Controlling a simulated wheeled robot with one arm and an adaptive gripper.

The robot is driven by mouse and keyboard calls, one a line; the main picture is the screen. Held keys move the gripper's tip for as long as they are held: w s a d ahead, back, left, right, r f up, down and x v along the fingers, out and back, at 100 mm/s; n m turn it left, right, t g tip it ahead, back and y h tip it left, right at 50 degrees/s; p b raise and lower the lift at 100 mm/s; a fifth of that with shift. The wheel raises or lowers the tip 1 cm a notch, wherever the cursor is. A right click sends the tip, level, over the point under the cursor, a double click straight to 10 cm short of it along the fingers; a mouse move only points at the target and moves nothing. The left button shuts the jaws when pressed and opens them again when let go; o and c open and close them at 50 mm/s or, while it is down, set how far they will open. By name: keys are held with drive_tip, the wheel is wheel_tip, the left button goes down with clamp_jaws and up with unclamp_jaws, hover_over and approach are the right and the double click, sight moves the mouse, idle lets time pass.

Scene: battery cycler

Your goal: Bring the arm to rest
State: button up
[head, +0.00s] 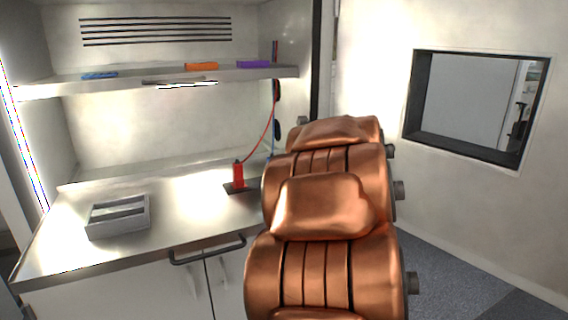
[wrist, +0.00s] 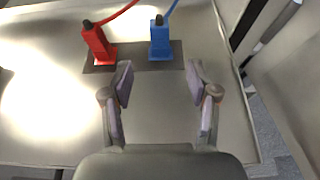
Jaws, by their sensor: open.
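My copper-coloured arm fills the middle and right of the head view and hides my gripper there. In the wrist view my gripper (wrist: 160,88) is open, with nothing between its fingers. It is above the steel worktop (wrist: 60,140). Beyond the fingertips stand a red connector (wrist: 97,45) and a blue connector (wrist: 160,40) on a dark base plate (wrist: 135,62). The fingers look apart from both. In the head view the red connector (head: 238,176) stands upright with a red cable; the blue one is mostly hidden behind my arm.
A grey tray (head: 118,217) sits on the worktop's left part. A shelf (head: 130,80) above holds blue, orange and purple items. A cabinet handle (head: 207,251) sticks out in front. A dark-framed window (head: 475,105) is in the right wall, with open floor below.

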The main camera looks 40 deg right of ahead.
drive_tip(key=shift+v, duration=0.75)
drive_tip(key=s+a+f+m+g+y, duration=0.1)
drive_tip(key=s+a+f+m+g, duration=0.3)
drive_tip(key=s+a+m, duration=0.6)
drive_tip(key=s+a+f+m+g+y+p, duration=0.1)
drive_tip(key=s+a+f+m+g, duration=0.4)
drive_tip(key=a, duration=0.9)
drive_tip(key=s+a+f+m+g+y, duration=0.2)
drive_tip(key=s+a+f+m+g, duration=0.3)
drive_tip(key=s+a+f+m, duration=0.5)
drive_tip(key=s+a+m, duration=0.3)
drive_tip(key=s+m, duration=0.1)
drive_tip(key=m, duration=0.3)
drive_tip(key=shift+s+p, duration=0.35)
drive_tip(key=shift+s, duration=0.05)
drive_tip(key=shift+c, duration=0.5)
